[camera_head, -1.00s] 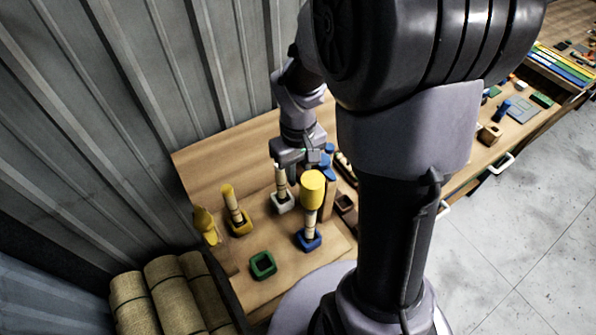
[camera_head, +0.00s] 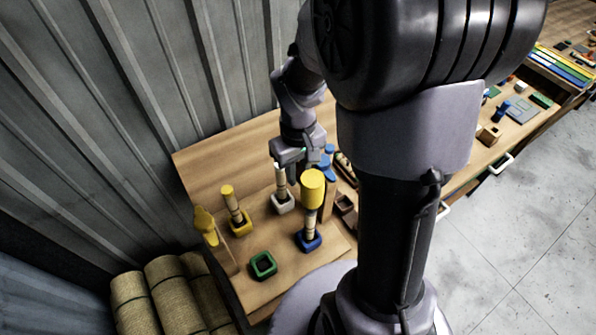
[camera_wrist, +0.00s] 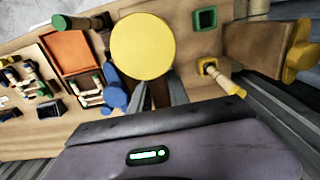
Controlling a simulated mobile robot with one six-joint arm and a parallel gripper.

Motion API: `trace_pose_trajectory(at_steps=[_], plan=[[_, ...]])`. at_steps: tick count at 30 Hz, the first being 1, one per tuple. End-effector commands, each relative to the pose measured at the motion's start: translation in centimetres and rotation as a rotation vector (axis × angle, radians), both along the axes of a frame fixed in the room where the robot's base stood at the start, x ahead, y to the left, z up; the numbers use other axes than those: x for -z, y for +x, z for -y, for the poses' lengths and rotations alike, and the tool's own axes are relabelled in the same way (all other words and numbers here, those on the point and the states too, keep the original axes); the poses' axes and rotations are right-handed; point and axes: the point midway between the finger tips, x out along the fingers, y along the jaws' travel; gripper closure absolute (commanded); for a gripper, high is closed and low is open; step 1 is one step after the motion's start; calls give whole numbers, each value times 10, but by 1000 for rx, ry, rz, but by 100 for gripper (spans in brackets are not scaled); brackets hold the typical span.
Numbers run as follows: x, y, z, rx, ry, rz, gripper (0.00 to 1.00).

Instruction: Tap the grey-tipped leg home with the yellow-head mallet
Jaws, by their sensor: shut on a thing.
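The yellow-head mallet shows its large round head (camera_head: 313,190) in the head view and a big yellow disc (camera_wrist: 143,47) in the wrist view. A pale-tipped leg, seemingly the grey-tipped one (camera_head: 280,178), stands upright in a whitish-grey socket (camera_head: 284,206), close below my gripper in the head view. In the wrist view the mallet head seems to hide this leg. I cannot tell whether the head touches any leg.
A banded leg stands in the blue socket (camera_head: 308,242), its top hidden by the mallet head. The green socket (camera_head: 263,265) is empty. Blue cylinders (camera_wrist: 115,92) stand close beside the gripper. A corrugated wall backs the bench.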

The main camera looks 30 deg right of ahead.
Motion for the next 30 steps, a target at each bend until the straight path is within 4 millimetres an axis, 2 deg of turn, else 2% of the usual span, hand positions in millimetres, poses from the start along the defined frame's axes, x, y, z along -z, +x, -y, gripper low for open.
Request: trace_pose_trajectory(at_steps=[4,15,17,21,30], plan=[[10,-1,0,0,0,0,100],[9,-1,0,0,0,1,100],[15,-1,0,0,0,0,100],[45,-1,0,0,0,1,100],[36,-1,0,0,0,1,100]])
